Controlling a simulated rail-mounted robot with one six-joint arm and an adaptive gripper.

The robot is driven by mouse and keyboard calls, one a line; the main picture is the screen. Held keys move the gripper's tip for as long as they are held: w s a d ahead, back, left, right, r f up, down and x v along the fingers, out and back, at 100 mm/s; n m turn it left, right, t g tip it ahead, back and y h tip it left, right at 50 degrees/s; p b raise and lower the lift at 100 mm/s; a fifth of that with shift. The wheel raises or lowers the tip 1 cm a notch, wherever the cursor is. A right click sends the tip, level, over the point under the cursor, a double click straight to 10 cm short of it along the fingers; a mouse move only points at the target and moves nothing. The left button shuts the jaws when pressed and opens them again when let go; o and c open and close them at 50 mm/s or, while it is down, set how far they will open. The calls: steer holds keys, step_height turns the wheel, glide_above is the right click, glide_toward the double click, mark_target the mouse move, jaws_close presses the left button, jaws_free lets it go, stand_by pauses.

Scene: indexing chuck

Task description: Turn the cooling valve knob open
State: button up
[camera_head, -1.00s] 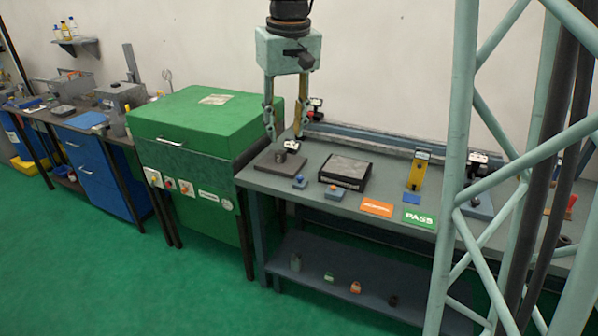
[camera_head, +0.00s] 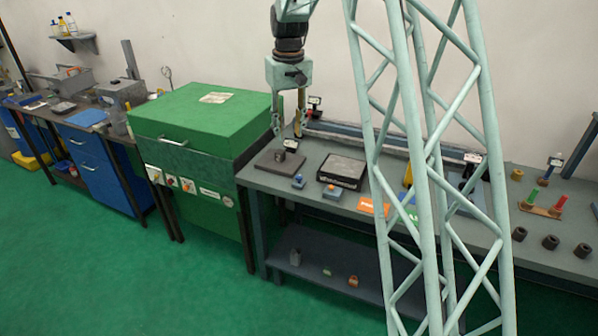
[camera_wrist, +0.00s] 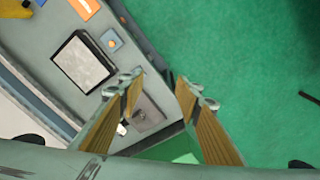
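My gripper (camera_head: 288,131) hangs fingers down over the left end of the grey bench, beside the green cabinet. Its two yellow-brown fingers stand apart with nothing between them, as the wrist view (camera_wrist: 160,88) also shows. I cannot tell for sure which part is the cooling valve knob. Candidates are a small blue-topped piece (camera_head: 298,181) on the bench front and round controls (camera_head: 188,186) on the green cabinet's front panel. The gripper touches none of these.
A black-framed tray (camera_head: 342,171) and a blue-grey button box (camera_head: 334,192) stand right of the plate. The green cabinet (camera_head: 205,112) rises at the left. My lattice structure covers the bench middle. Dark cylinders (camera_head: 550,242) and coloured pegs (camera_head: 561,201) stand at the right.

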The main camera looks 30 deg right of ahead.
steer(key=g+p, duration=0.1)
steer(key=p, duration=0.4)
glide_above(299, 177)
step_height(299, 177, down, 13)
steer(key=shift+w+d+f, duration=0.1)
steer(key=shift+w+f, duration=0.05)
steer(key=shift+f, duration=0.25)
steer(key=shift+f+p, duration=0.8)
steer(key=shift+f, duration=6.1)
steer(key=shift+c, duration=0.6)
steer(key=c, duration=0.7)
